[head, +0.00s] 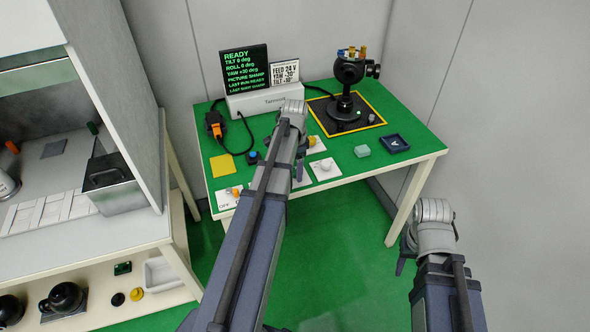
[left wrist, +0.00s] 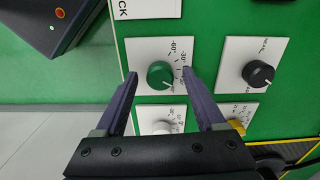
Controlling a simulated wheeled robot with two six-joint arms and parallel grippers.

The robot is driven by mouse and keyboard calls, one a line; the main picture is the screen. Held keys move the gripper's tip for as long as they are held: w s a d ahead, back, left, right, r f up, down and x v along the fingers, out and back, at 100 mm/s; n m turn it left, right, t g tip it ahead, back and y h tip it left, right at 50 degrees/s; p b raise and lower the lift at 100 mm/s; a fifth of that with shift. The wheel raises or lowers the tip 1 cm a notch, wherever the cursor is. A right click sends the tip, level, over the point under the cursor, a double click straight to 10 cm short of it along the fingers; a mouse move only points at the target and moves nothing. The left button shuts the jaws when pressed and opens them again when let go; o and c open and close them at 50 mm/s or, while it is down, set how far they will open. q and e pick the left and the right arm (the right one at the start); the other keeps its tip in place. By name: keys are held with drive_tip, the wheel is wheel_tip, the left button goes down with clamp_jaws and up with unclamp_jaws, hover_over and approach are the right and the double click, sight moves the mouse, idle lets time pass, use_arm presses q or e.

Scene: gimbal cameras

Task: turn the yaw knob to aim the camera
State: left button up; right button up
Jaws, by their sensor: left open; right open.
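In the left wrist view a green knob (left wrist: 160,74) sits on a white plate with a scale marked -60 and -30. The fingers of my left gripper (left wrist: 160,80) are open, one on each side of the knob; I cannot tell whether they touch it. In the head view my left gripper (head: 298,172) is over the table and its arm hides the green knob. The gimbal camera (head: 350,75) stands on a black, yellow-edged pad. The screen (head: 244,70) reads READY and YAW +30 deg. My right gripper (head: 402,258) is open and empty, off the table's front.
A black knob (left wrist: 257,74) and a white knob (left wrist: 162,128) are close to the green one. A dark tray (head: 394,143) lies at the table's right. A grey cabinet stands at the left.

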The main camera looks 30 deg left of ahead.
use_arm(q)
clamp_jaws()
idle(0.4)
drive_tip(key=shift+n, duration=0.3)
drive_tip(key=n, duration=0.5)
drive_tip(key=shift+n, duration=0.3)
drive_tip(key=n, duration=0.5)
drive_tip(key=shift+n, duration=0.4)
unclamp_jaws()
